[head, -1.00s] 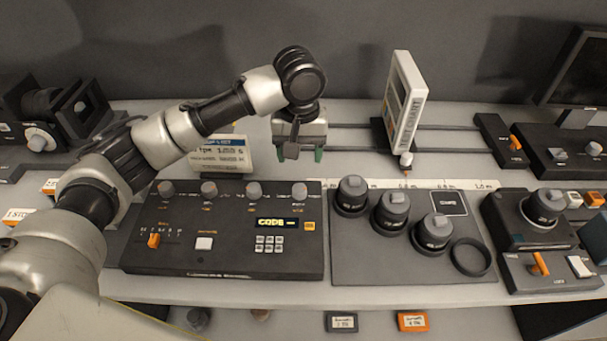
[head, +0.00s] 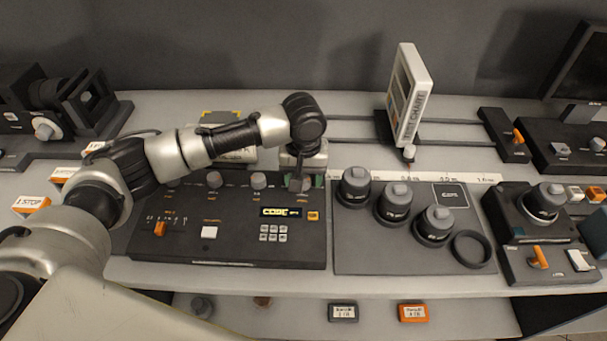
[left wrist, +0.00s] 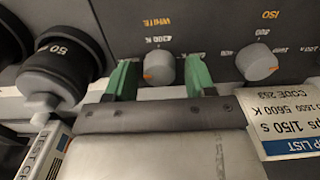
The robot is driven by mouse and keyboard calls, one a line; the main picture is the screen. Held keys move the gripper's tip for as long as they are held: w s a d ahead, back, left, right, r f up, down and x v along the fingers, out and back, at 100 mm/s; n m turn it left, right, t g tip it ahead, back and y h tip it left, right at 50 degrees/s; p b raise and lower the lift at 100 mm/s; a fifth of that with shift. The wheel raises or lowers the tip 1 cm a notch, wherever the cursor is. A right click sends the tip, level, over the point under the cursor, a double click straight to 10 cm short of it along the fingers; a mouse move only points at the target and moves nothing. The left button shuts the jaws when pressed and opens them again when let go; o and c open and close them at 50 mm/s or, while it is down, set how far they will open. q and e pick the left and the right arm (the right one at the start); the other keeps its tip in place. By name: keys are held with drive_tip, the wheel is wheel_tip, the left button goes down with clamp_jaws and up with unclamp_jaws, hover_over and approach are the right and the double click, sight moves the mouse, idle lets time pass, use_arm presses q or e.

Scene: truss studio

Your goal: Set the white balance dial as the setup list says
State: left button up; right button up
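The white balance dial (left wrist: 158,68) is a round grey knob with an orange mark, under the word WHITE and near a 4200 K label. My left gripper (left wrist: 160,80) is open, with one green finger on each side of the dial and small gaps visible. In the head view my left gripper (head: 303,181) is at the back right of the black control panel (head: 180,247) and hides this dial. The setup list (left wrist: 285,120) shows in part in the left wrist view, upside down or tilted, reading 1/50 s, 1600, 5600 K and a CODE line. My right gripper is out of view.
The ISO dial (left wrist: 257,63) sits beside the white balance dial. A lens tray (head: 375,258) with several black lenses stands right of the panel. A white test chart (head: 410,95) stands on a rail behind. My left arm passes in front of the list.

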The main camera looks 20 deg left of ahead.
use_arm(q)
drive_tip(key=c, duration=0.8)
drive_tip(key=shift+r+m+p, duration=0.25)
drive_tip(key=shift+m+p, duration=0.15)
drive_tip(key=shift+p, duration=0.5)
drive_tip(key=m+p, duration=0.5)
drive_tip(key=p, duration=0.2)
drive_tip(key=shift+m, duration=0.4)
drive_tip(key=shift+m+p, duration=0.65)
drive_tip(key=shift+m, duration=0.25)
drive_tip(key=m+p, duration=0.1)
drive_tip(key=m, duration=0.1)
drive_tip(key=shift+m+p, duration=0.35)
drive_tip(key=shift+m, duration=0.05)
drive_tip(key=m+p, duration=0.1)
drive_tip(key=m, duration=0.2)
drive_tip(key=shift+w+f+m, duration=0.1)
drive_tip(key=shift+m, duration=0.2)
drive_tip(key=m+p, duration=0.1)
drive_tip(key=m, duration=0.1)
drive_tip(key=shift+m, duration=0.4)
drive_tip(key=m, duration=0.3)
drive_tip(key=shift+m+p, duration=0.3)
drive_tip(key=m, duration=1)
drive_tip(key=shift+m+b, duration=0.3)
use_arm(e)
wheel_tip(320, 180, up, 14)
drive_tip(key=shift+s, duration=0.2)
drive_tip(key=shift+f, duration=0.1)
